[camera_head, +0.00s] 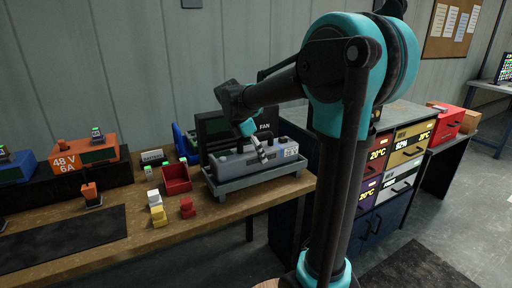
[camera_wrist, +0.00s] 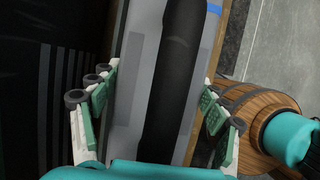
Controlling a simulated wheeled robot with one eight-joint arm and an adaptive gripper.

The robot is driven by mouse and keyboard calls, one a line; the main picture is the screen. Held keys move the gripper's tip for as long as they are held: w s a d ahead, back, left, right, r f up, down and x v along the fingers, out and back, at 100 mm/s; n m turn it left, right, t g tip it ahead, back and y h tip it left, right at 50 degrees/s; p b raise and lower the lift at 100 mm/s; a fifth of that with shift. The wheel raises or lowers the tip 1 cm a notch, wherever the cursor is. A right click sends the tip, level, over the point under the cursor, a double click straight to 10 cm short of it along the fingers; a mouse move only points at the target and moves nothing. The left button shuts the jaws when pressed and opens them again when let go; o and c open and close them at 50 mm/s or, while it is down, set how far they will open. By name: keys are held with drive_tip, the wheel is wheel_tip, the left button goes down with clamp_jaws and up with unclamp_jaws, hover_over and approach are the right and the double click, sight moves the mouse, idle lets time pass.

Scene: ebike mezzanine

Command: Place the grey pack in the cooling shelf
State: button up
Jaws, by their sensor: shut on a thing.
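The grey pack (camera_head: 232,166) is a long grey block with a dark handle strip along its top. It lies lengthwise in or just over the grey tray of the cooling shelf (camera_head: 262,178), in front of the dark panel marked FAN. I cannot tell whether it rests on the tray floor. My gripper (camera_head: 258,148) reaches down onto the pack from above, its fingers partly hidden. In the wrist view, the fingers of my gripper (camera_wrist: 158,100) stand on both sides of the pack (camera_wrist: 137,62), shut on it.
An orange 48 V charger (camera_head: 84,155) is further left. A drawer cabinet (camera_head: 402,165) stands right. A dark mat (camera_head: 65,238) lies bare on the bench.

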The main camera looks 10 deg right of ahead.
drive_tip(key=shift+f, duration=0.9)
drive_tip(key=o, duration=1.9)
drive_tip(key=shift+f, duration=0.1)
drive_tip(key=v, duration=1.2)
